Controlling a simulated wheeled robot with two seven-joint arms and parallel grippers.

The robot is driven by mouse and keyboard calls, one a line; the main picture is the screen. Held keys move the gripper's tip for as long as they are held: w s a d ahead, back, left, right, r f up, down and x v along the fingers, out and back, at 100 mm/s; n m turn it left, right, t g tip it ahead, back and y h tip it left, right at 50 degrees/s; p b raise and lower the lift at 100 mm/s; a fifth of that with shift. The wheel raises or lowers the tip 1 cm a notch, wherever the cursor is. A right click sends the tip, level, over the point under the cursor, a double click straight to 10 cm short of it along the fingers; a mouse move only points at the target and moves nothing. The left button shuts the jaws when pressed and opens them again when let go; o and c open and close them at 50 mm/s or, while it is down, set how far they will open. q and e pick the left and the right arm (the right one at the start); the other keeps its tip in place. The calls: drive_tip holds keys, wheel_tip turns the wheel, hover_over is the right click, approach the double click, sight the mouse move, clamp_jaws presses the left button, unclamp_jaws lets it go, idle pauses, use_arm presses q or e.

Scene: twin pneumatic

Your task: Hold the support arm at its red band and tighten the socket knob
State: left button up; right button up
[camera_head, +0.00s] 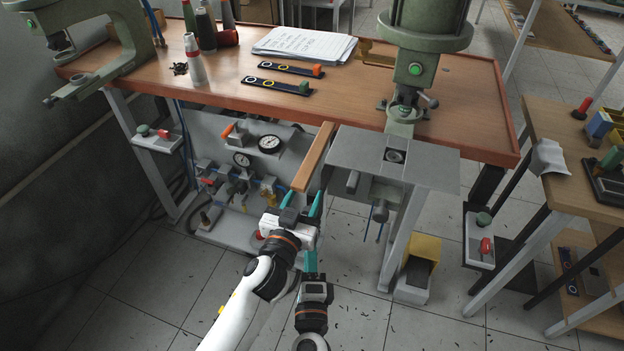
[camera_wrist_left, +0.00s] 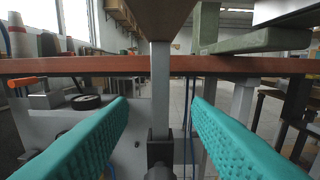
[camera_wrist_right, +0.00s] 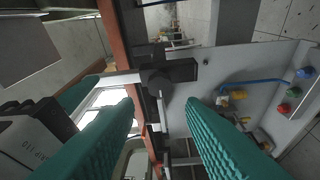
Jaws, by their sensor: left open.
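The support arm shows in the head view as a long wooden strip (camera_head: 313,158) by the bench's front edge. In the left wrist view its grey post (camera_wrist_left: 160,90) stands upright between the fingers, with a dark knob-like fitting (camera_wrist_left: 160,152) low on it. My left gripper (camera_head: 302,194) is open, its teal fingers apart on either side of the post. No red band can be made out. My right gripper (camera_wrist_right: 160,103) is open below the left one; the head view mostly hides its fingers. In the right wrist view, a black socket knob (camera_wrist_right: 156,82) is ahead between its fingertips.
The wooden bench (camera_head: 225,88) has a red-orange front edge just beyond the grippers. A grey panel with gauges (camera_head: 270,144) and valves stands below left. A grey plate (camera_head: 350,150) juts out at right. The floor (camera_head: 350,315) in front looks clear, with small shavings.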

sight(314, 178)
use_arm(q)
drive_tip(key=x, duration=0.8)
drive_tip(key=shift+f, duration=0.1)
drive_tip(key=shift+s, duration=0.1)
clamp_jaws()
drive_tip(key=shift+r+p, duration=2.25)
drive_tip(key=shift+r, duration=0.25)
idle(0.9)
